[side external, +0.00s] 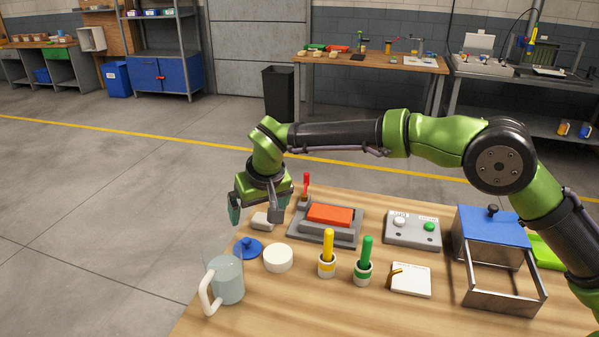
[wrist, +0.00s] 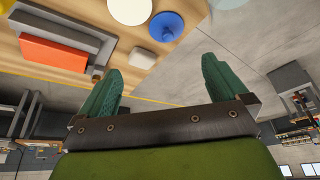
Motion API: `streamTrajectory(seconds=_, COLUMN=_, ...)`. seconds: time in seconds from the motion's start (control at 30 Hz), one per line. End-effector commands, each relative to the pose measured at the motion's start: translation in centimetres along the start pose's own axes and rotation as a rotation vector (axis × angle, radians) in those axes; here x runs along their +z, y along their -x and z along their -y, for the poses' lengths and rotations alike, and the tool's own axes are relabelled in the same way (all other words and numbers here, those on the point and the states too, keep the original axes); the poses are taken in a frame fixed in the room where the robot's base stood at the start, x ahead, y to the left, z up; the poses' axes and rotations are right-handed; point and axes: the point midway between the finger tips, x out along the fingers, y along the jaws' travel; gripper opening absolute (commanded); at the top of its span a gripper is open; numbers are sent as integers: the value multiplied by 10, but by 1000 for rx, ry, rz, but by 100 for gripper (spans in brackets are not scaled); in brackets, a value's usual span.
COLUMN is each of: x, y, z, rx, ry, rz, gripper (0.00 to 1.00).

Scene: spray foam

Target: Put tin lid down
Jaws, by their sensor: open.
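A blue lid with a knob (side external: 247,248) lies on the table near its left edge, just left of a round white tin (side external: 278,259). In the wrist view the blue lid (wrist: 166,26) and part of the white tin (wrist: 130,10) show at the top, close beside each other. My gripper (side external: 256,212) is open and empty, above the table's left edge behind the lid. In the wrist view nothing is held between the green fingertips (wrist: 162,68). The tin's inside cannot be made out.
A pale block (side external: 262,221) lies near my gripper. A glass mug (side external: 226,281) stands in front of the lid.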

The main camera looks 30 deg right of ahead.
Motion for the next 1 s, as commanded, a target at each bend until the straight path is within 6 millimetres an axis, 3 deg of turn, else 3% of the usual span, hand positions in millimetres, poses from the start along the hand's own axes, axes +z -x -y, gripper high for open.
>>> streamTrajectory(seconds=0.1, x=-4, y=53, z=-41, rx=-22, ry=-35, rz=-17, gripper=100)
streamTrajectory(seconds=0.23, x=11, y=111, z=-94, rx=-52, ry=-83, rz=-31, gripper=100)
streamTrajectory(seconds=0.37, x=43, y=160, z=-143, rx=-82, ry=-136, rz=-54, gripper=100)
streamTrajectory(seconds=0.5, x=92, y=199, z=-188, rx=-114, ry=-201, rz=-87, gripper=100)
streamTrajectory(seconds=0.63, x=146, y=221, z=-220, rx=-145, ry=-263, rz=-127, gripper=100)
streamTrajectory(seconds=0.8, x=208, y=227, z=-243, rx=-178, ry=-332, rz=-174, gripper=100)
streamTrajectory(seconds=1.0, x=243, y=222, z=-251, rx=-198, ry=-369, rz=-204, gripper=100)
